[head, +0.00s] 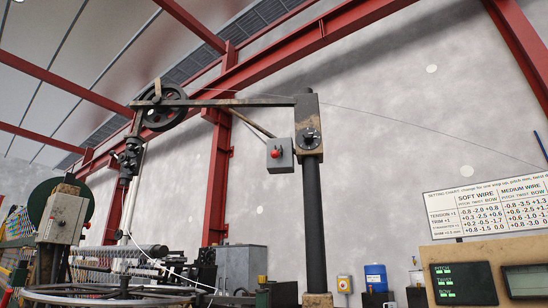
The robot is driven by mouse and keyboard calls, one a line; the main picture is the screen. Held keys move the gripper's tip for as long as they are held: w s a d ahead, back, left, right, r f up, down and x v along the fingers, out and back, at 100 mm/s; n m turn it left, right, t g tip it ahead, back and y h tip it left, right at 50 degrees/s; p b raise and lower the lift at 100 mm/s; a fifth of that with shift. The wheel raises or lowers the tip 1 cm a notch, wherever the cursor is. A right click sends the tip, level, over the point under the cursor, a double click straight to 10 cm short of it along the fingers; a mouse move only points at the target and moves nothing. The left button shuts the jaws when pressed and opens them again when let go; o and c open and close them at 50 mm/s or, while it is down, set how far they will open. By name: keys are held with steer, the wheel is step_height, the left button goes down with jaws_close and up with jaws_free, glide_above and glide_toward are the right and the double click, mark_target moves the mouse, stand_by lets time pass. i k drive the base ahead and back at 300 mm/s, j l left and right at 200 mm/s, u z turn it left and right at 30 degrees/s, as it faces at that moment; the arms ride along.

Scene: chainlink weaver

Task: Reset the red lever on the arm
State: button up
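A tall dark post (314,225) stands right of centre in the head view. A long dark horizontal arm (245,102) reaches left from its top to a large black wheel (165,105). A small grey box (286,162) sits just left of the post, below the arm. A red knob-like part (275,153) is on its face; I cannot tell whether this is the red lever or how it is set. A round dark dial (310,138) is on the post head. I cannot make out my gripper in this view.
A cream control box (63,218) and a large metal ring (110,297) are at lower left. A thin wire runs from the wheel toward the right. A setting chart (490,207) and a dark display panel (463,284) are at right. A blue container (376,278) stands low behind.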

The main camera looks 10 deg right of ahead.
mark_target(275, 154)
steer(key=i+j, duration=0.55)
steer(key=j, duration=0.15)
steer(key=i+j+u, duration=0.1)
steer(key=i+j, duration=0.45)
steer(key=j, duration=0.1)
